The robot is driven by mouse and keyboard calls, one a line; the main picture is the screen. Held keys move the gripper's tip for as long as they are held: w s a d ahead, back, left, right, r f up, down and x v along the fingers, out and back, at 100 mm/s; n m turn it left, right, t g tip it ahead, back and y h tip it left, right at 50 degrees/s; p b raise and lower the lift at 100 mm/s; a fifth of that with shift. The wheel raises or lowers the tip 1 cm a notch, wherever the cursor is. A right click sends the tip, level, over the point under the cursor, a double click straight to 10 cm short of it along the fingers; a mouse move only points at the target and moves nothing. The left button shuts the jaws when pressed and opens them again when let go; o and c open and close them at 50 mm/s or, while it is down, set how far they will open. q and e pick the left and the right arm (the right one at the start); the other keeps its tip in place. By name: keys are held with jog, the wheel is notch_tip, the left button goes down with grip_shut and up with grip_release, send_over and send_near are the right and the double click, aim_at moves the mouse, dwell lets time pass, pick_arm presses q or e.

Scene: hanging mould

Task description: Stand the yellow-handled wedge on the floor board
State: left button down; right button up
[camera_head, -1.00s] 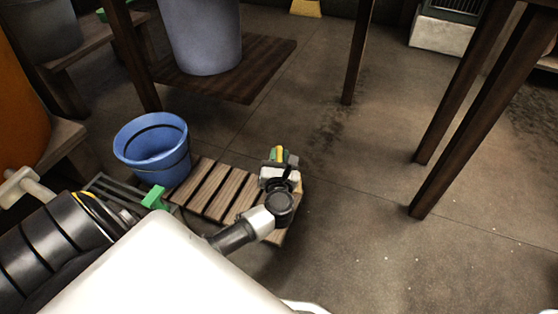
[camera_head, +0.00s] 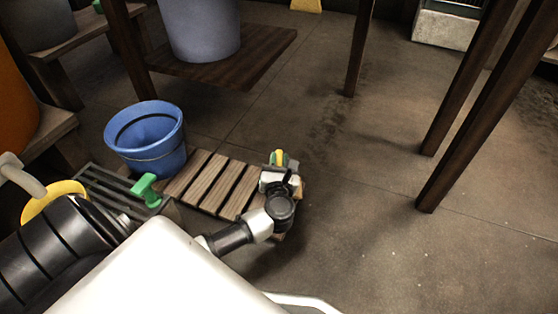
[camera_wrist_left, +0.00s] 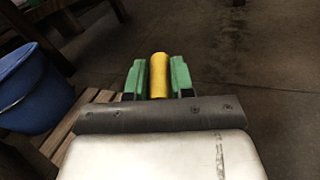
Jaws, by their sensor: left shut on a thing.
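My left gripper (camera_head: 280,160) is over the right end of the slatted wooden floor board (camera_head: 212,184). In the left wrist view its two green fingers (camera_wrist_left: 159,80) are shut on the yellow handle of the wedge (camera_wrist_left: 160,75). The yellow handle also shows between the fingers in the head view (camera_head: 279,157). The wedge's lower part is hidden by the gripper, and I cannot tell whether it touches the board. My right gripper is not in view.
A blue bucket (camera_head: 147,140) stands at the board's left end. A grated box with a green handle (camera_head: 148,188) is in front of it. Dark table legs (camera_head: 485,110) stand to the right. Open concrete floor (camera_head: 350,190) lies right of the board.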

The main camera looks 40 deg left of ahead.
pick_arm(q)
jog(key=shift+f+b, duration=0.3)
jog(key=shift+f, duration=0.25)
jog(key=c, duration=0.9)
grip_release()
